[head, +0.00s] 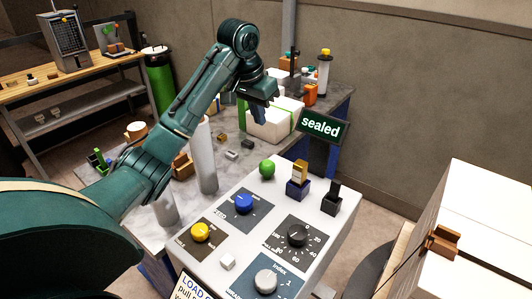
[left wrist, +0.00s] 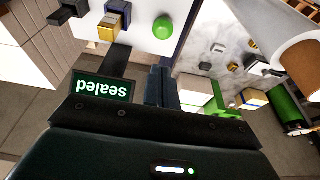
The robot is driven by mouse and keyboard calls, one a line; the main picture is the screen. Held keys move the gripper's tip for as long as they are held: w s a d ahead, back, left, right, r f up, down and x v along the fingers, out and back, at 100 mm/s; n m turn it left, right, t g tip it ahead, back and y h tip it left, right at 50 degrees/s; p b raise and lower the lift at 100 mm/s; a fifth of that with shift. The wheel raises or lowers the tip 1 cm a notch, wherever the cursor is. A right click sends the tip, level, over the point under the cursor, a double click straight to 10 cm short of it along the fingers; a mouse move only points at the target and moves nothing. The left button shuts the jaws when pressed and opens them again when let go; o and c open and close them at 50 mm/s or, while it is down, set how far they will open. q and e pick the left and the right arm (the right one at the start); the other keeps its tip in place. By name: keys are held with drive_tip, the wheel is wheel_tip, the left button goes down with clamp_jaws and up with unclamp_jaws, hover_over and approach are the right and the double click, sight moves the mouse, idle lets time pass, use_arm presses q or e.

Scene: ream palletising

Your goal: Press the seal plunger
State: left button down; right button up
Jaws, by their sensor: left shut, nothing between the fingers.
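My left gripper (head: 262,113) is shut and empty, pointing down beyond the far edge of the white control panel (head: 225,218). Its closed fingers also show in the left wrist view (left wrist: 162,88). A round green knob (head: 267,168) stands on the panel's far edge, apart from the fingers; it also shows in the left wrist view (left wrist: 163,27). I cannot tell whether this is the seal plunger. A sign (head: 320,125) behind the panel reads "sealed"; it appears upside down in the left wrist view (left wrist: 103,87). My right gripper is not in view.
A white package with a green band (head: 270,124) lies behind. White boxes (head: 485,225) stand at right.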

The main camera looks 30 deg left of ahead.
sight(268, 162)
use_arm(q)
drive_tip(key=x, duration=1.3)
drive_tip(key=shift+s+f, duration=0.15)
drive_tip(key=shift+s, duration=0.2)
drive_tip(key=shift+f, duration=0.4)
